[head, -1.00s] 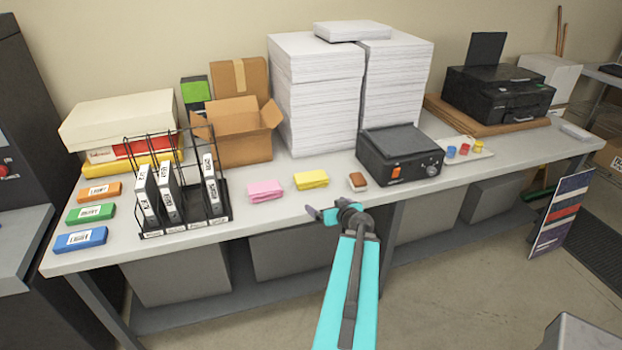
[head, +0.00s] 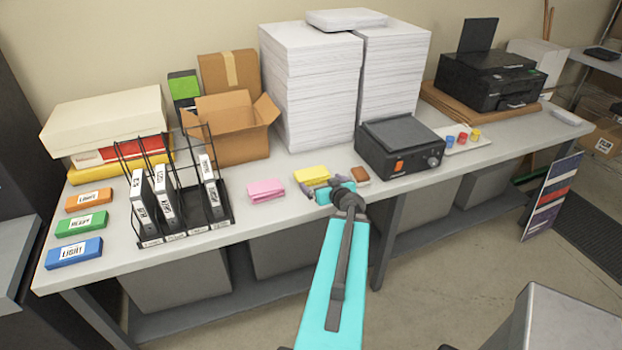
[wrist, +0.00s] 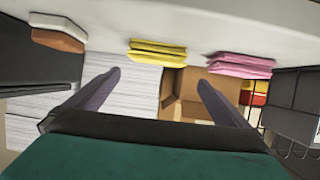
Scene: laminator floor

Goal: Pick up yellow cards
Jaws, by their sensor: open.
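The yellow cards (head: 311,173) lie as a small folded-looking stack on the grey table, between the pink stack (head: 266,189) and a small brown-and-white item (head: 360,174). My gripper (head: 321,186) is open and empty, just in front of the yellow cards, and partly covers their front edge. In the wrist view, which looks upside down, the yellow cards (wrist: 157,51) show between and beyond my two spread fingers (wrist: 158,82). I see no finger touching them. The pink stack (wrist: 240,66) is off to the right there.
The black laminator-like machine (head: 400,150) stands right of the cards. Tall white paper stacks (head: 310,95) and an open cardboard box (head: 230,140) are behind. A wire rack (head: 190,235) with binders is left. The table front (head: 290,218) is mostly clear.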

